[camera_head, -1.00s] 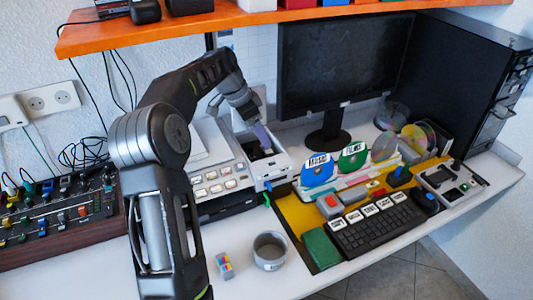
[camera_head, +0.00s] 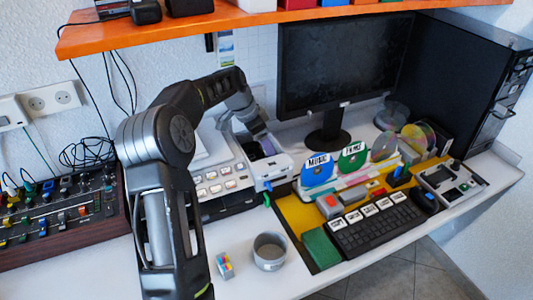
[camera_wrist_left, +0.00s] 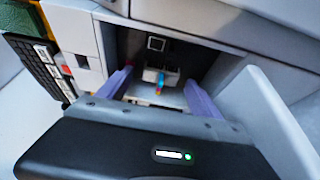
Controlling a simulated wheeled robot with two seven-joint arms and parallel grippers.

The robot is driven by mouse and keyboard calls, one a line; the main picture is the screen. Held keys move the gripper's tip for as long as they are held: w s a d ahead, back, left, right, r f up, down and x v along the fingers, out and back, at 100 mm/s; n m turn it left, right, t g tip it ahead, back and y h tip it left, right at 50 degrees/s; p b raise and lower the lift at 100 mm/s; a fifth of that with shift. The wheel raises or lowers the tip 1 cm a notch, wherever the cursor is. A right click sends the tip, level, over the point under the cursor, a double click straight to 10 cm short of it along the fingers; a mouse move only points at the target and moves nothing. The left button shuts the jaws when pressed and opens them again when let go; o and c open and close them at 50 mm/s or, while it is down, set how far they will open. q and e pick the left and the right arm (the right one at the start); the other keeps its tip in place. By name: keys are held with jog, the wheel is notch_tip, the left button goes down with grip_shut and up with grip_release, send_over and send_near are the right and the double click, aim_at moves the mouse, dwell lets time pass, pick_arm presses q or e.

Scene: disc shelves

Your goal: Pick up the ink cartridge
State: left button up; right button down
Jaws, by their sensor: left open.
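My left gripper (camera_head: 262,146) reaches down into the open bay of the white printer (camera_head: 222,177). In the left wrist view its two purple fingers (camera_wrist_left: 160,92) are apart, with nothing held between them. Between and beyond them, inside the dark bay, is a small pale cartridge (camera_wrist_left: 158,78) with blue, red and yellow marks; a gap to the fingers shows on both sides. In the head view the bay's inside is mostly hidden by my gripper. A small grey box with coloured squares (camera_head: 224,265), like an ink cartridge, stands on the table in front of the printer. My right gripper is not in view.
A grey round cup (camera_head: 269,251) stands beside the small box. The keyboard (camera_head: 383,224), disc stands and a monitor (camera_head: 342,70) are to the right. A mixer (camera_head: 62,215) is at left. The orange shelf (camera_head: 180,32) hangs above.

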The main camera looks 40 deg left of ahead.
pick_arm(q)
jog(key=c, duration=1.4)
jog(key=shift+r, duration=0.15)
jog(key=shift+r, duration=0.55)
jog(key=r, duration=0.5)
jog(key=shift+s+d+r, duration=0.15)
jog(key=shift+d+r, duration=0.1)
jog(key=shift+d, duration=0.1)
jog(key=s+d+b, duration=0.1)
jog(key=s+d, duration=0.1)
jog(key=d, duration=0.3)
jog(key=s+d+b, duration=0.1)
jog(key=s+d, duration=0.2)
jog(key=d, duration=0.2)
jog(key=s+d+b, duration=0.2)
jog(key=s+d, duration=0.1)
jog(key=d, duration=0.2)
jog(key=shift+d, duration=0.2)
